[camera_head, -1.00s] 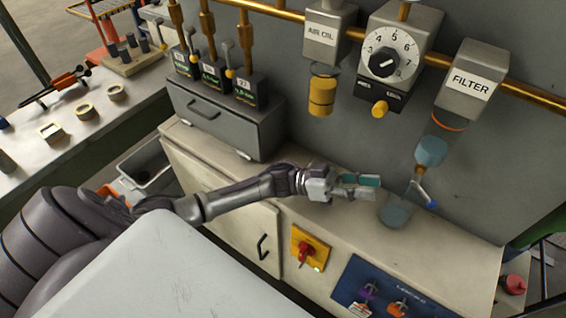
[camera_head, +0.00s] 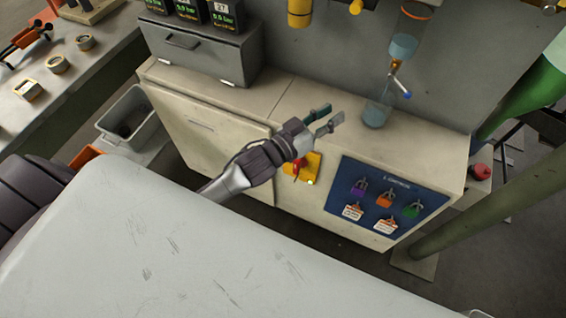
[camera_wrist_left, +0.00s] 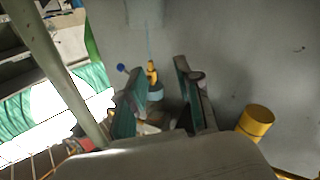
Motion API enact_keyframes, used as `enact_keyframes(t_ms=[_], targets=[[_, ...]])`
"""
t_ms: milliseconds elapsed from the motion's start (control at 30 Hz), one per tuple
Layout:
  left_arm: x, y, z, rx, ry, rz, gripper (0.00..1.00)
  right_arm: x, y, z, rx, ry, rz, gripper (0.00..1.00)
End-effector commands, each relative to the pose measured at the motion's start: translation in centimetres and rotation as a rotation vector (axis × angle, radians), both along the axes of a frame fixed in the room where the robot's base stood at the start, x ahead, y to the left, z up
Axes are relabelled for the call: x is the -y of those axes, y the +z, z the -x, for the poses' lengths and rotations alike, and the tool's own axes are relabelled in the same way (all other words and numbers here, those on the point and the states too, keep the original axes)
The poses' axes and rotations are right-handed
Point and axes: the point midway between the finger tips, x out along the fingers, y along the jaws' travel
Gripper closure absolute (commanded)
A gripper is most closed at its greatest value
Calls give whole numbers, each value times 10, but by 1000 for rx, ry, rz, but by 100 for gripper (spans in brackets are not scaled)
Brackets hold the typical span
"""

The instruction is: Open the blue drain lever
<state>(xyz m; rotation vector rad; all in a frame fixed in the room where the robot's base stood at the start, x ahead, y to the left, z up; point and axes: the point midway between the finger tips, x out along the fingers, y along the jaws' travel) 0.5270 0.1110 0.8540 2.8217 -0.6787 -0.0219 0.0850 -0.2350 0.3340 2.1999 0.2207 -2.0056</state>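The blue drain lever (camera_head: 405,94) is a small blue-tipped handle on a brass valve (camera_head: 396,66) under the clear filter bowl (camera_head: 403,46). A clear cup (camera_head: 375,114) stands on the cabinet top below the valve. My left gripper (camera_head: 333,114) is open and empty, left of the cup and lever and apart from them. In the left wrist view the blue lever tip (camera_wrist_left: 121,68) and the brass valve (camera_wrist_left: 152,73) show beyond my open fingers (camera_wrist_left: 157,95). The cup is partly hidden there. My right gripper is not in view.
The cabinet top (camera_head: 270,95) is mostly clear. Its front carries a yellow panel with a red switch (camera_head: 299,167) and a blue padlock board (camera_head: 387,198). A grey drawer box (camera_head: 200,52) stands at left. A yellow cylinder (camera_head: 300,12) hangs on the wall.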

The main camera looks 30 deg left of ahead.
Motion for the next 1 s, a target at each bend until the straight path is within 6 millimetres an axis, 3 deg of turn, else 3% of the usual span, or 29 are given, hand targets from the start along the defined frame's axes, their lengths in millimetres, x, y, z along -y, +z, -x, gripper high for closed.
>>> enact_keyframes(t_ms=[267,633,1000], targets=[[-25,-36,20,-204,159,-128,66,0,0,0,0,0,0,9],[-53,-85,62,-472,255,-290,66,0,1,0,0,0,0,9],[-63,-106,84,-586,268,-355,66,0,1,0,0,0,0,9]])
